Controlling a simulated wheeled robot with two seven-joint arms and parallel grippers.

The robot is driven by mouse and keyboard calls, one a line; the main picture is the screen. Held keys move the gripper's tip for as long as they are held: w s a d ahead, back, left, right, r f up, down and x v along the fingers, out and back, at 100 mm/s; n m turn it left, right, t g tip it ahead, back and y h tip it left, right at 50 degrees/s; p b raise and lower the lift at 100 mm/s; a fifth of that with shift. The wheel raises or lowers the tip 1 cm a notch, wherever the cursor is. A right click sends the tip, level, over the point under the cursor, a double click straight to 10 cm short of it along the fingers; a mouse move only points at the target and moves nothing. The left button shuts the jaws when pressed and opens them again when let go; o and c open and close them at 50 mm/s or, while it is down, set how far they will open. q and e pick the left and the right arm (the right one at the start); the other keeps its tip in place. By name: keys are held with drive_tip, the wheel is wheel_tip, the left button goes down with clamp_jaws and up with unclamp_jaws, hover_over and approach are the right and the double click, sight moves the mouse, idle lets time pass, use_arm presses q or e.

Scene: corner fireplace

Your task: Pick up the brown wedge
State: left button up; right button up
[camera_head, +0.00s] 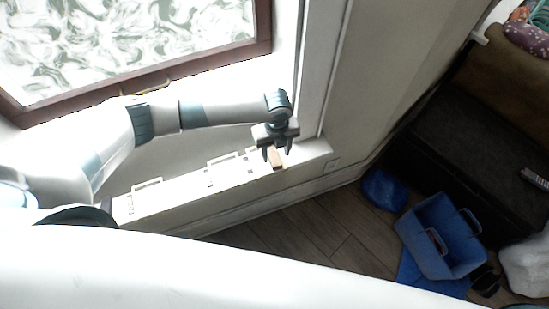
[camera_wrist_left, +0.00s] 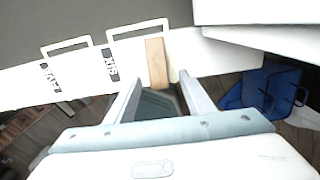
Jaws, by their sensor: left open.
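The brown wedge (camera_head: 277,160) is a small tan-brown block on the white ledge (camera_head: 315,149) below the window, near the ledge's right end. In the left wrist view the wedge (camera_wrist_left: 156,62) stands out as an upright brown strip just beyond the fingertips. My left gripper (camera_head: 275,152) points down over the ledge, right by the wedge. In the left wrist view its two fingers (camera_wrist_left: 160,88) are spread apart with nothing held between them. I cannot tell from these views whether a finger touches the wedge. My right gripper is not in view.
White frame-like handles (camera_wrist_left: 138,28) with dark labels stand on the ledge beside the wedge. The framed window (camera_head: 130,40) is behind my left arm. A blue basket (camera_head: 440,237) and a blue bundle (camera_head: 384,190) lie on the wooden floor, with a dark bench (camera_head: 470,150) behind.

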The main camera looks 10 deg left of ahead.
sight(274, 159)
use_arm(q)
drive_tip(key=shift+w+a+f+p, duration=0.1)
drive_tip(key=shift+f+p, duration=0.15)
drive_tip(key=shift+f, duration=0.6)
drive_tip(key=shift+w+a+f+p, duration=0.1)
drive_tip(key=shift+f+p, duration=0.15)
drive_tip(key=shift+f, duration=0.6)
drive_tip(key=c, duration=1.1)
